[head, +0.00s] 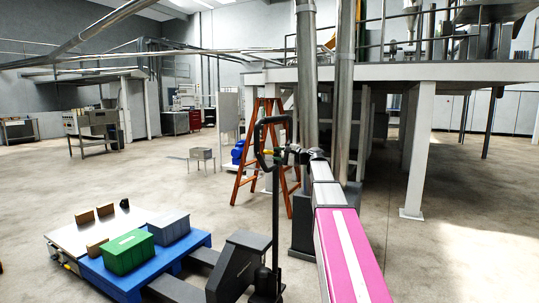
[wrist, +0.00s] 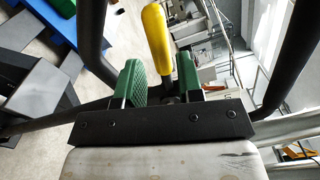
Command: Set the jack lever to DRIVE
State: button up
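The jack lever has a yellow grip (wrist: 157,38) in the wrist view. It stands between and beyond my gripper's green fingers, and its dark lower end lies between them. My gripper (wrist: 160,82) is open, with a gap visible on each side of the lever. In the head view my gripper (head: 288,153) is at the black looped handle (head: 257,140) of the pallet jack (head: 240,262), and its fingers are too small to read there. The handle's dark bars (wrist: 92,35) pass on both sides of my gripper in the wrist view. The lever's setting cannot be told.
A blue pallet (head: 197,243) carries a green bin (head: 129,252) and a grey bin (head: 169,227) at the lower left. An orange stepladder (head: 247,160) and steel columns (head: 345,90) stand behind the handle. Open floor lies to the left and right.

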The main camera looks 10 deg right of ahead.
jog(key=shift+v, duration=2.3)
jog(key=s+a+f+n+g+h, duration=0.1)
jog(key=s+a+f+g+h, duration=0.2)
jog(key=f, duration=0.7)
jog(key=s+a+f+n+g+h, duration=0.1)
jog(key=s+a+f, duration=0.25)
jog(key=f, duration=0.55)
jog(key=s+a+f+n+g+h, duration=0.15)
jog(key=s+f, duration=0.25)
jog(key=f, duration=0.6)
jog(key=s+f+n+g+h, duration=0.5)
jog(key=s+f+h, duration=0.4)
jog(key=s+f, duration=1.1)
jog(key=shift+s+d+n, duration=0.35)
jog(key=shift+s+n, duration=0.4)
jog(key=shift+s, duration=0.1)
jog(key=shift+f, duration=0.15)
